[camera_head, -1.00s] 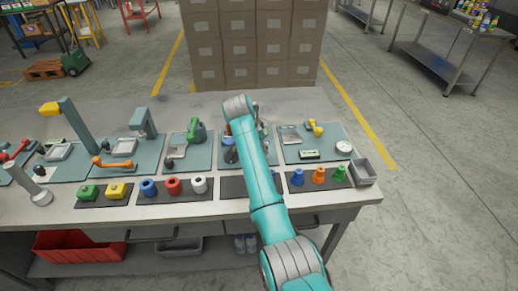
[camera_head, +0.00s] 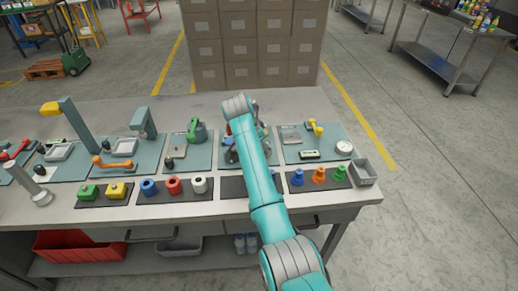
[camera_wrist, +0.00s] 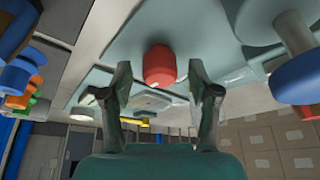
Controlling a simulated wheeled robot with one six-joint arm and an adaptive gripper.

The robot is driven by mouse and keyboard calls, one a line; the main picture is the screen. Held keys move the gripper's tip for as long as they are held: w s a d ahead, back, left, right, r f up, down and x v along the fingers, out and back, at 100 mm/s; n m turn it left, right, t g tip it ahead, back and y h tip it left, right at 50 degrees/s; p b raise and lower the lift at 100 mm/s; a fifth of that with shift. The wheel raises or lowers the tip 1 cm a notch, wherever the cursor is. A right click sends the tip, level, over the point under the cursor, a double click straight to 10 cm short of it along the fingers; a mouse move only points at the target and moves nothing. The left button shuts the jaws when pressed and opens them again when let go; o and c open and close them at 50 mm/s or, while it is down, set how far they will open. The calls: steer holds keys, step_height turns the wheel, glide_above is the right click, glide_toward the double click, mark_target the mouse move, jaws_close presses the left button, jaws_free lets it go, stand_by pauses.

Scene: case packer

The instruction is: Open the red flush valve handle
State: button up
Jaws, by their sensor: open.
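In the wrist view, a red rounded knob or grip (camera_wrist: 160,66) shows between the two fingers of my gripper (camera_wrist: 165,72), in front of a pale teal panel. The fingers are apart, one on each side of it, and no contact is visible. In the head view, a small red part (camera_head: 229,130) shows just left of my arm's wrist, on the middle teal panel; my arm hides most of that panel and the gripper. Another red handle (camera_head: 17,150) lies at the far left of the bench. I cannot tell for sure which is the flush valve handle.
A blue round knob (camera_wrist: 301,79) is close on the right in the wrist view. A green valve (camera_head: 197,131) and a yellow valve (camera_head: 316,128) stand on neighbouring panels. Coloured knobs line the bench front. A grey bin (camera_head: 364,173) sits at the right end.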

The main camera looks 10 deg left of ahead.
steer(key=v, duration=1.2)
steer(key=shift+f, duration=0.1)
